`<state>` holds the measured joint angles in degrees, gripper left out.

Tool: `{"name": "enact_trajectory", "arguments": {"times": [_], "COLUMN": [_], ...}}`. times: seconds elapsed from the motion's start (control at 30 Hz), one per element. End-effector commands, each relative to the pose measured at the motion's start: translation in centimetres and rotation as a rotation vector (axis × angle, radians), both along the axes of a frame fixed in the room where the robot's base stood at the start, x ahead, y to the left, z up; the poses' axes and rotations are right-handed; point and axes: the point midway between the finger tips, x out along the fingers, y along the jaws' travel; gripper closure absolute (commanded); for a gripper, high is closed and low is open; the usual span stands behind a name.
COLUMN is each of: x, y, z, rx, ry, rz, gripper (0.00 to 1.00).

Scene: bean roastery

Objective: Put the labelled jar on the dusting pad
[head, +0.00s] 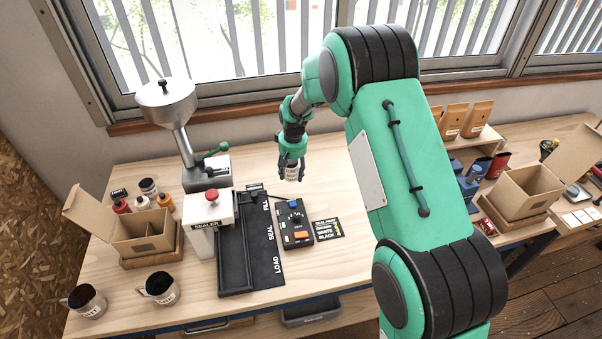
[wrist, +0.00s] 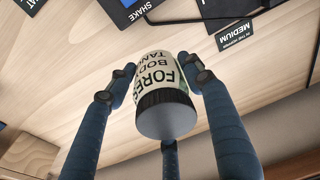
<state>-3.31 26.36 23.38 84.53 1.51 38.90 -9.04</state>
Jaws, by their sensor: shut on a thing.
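The labelled jar (head: 291,173) is a small pale jar with dark lettering and a dark ribbed rim at one end. It shows large in the wrist view (wrist: 160,75), with "FORE", "BODY" and "TAN" readable on it. My gripper (head: 292,167) is shut around the jar, with blue-grey fingers (wrist: 160,68) on its sides. The jar is over the back middle of the wooden table; I cannot tell its height above it. I cannot pick out a dusting pad with certainty; a dark panel marked "SHAKE" (wrist: 138,8) shows at the wrist view's top edge.
A sealer (head: 211,222) with a black tray (head: 236,275) stands left of a control box (head: 297,238). A hopper machine (head: 168,103) is behind. A "MEDIUM" card (wrist: 236,36) lies near the jar. Some tabletop is bare.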

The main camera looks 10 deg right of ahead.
Motion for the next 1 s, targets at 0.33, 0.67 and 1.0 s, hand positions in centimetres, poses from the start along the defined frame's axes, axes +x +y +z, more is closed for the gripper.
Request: {"name": "enact_trajectory", "arguments": {"times": [0.33, 0.67, 1.0], "x": [-0.2, -3.5, -11.2], "y": [-0.6, -6.9, -17.0], "z": [0.1, 0.5, 0.9], "rx": [0.0, 0.003, 0.007], "ry": [-0.001, 0.002, 0.003], "rz": [-0.002, -0.023, -0.054], "gripper": [0.82, 0.82, 0.82]}}
